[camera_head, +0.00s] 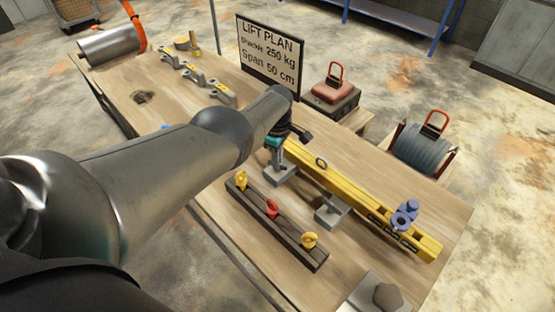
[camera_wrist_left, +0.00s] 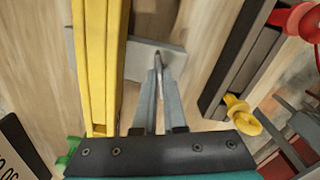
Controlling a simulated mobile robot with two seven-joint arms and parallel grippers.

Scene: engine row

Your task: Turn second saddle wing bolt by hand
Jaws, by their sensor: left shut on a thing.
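The yellow beam (camera_head: 350,187) lies across the table on grey stands; it also shows in the wrist view (camera_wrist_left: 100,60). A blue saddle (camera_head: 405,215) sits near its right end. My left gripper (camera_wrist_left: 157,65) is at the beam's far left end, beside the beam and above a grey stand plate (camera_wrist_left: 170,58). Its fingertips are close together around a small thin grey part, probably the wing bolt, mostly hidden by the fingers. In the head view my left arm and gripper (camera_head: 275,145) cover that end. A small green part (camera_wrist_left: 68,155) shows beside the beam. My right gripper is not in view.
A dark rail (camera_head: 290,235) with yellow and red eye pieces lies in front of the beam. A lift plan sign (camera_head: 270,55), a red weight (camera_head: 332,90) and a grey drum (camera_head: 422,148) stand behind.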

